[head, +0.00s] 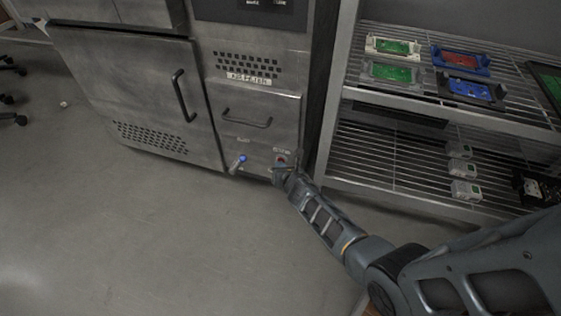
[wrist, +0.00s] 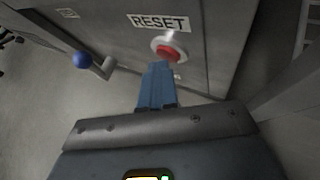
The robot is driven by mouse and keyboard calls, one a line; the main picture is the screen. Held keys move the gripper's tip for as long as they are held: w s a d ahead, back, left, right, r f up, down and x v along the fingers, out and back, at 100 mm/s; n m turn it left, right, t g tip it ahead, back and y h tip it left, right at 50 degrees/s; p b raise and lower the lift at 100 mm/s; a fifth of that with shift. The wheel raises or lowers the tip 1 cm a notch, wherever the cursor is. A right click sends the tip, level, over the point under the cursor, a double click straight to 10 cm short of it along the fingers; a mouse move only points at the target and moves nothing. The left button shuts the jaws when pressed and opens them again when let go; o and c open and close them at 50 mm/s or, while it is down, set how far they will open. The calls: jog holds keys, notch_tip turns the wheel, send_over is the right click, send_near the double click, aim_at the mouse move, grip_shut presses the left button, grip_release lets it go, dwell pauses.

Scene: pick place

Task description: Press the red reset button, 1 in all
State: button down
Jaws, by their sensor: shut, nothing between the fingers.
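The red reset button (wrist: 168,51) sits in a pale ring on the grey metal panel, below a white label reading RESET, in the wrist view. In the head view the button (head: 281,158) is small, low on the cabinet front, just beyond my gripper (head: 281,168). In the wrist view my gripper (wrist: 158,72) is shut and empty, its blue fingers pointing at the panel. The fingertips appear just below the button; I cannot tell whether they touch it.
A lever with a blue knob (wrist: 81,60) sticks out left of the button; it also shows in the head view (head: 242,158). A wire shelf (head: 420,185) with trays and small boxes stands to the right.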

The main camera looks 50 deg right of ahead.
dwell(0.3)
jog(key=shift+s+a, duration=0.3)
jog(key=shift+a, duration=0.45)
jog(key=shift+s+a+b, duration=0.25)
jog(key=shift+s+a, duration=0.05)
jog(key=shift+a, duration=0.5)
jog(key=shift+s+a+b, duration=0.25)
jog(key=shift+a+b, duration=0.05)
jog(key=shift+a, duration=0.45)
jog(key=shift+s+a+b, duration=0.25)
jog(key=shift+s+a, duration=0.05)
jog(key=shift+a, duration=0.5)
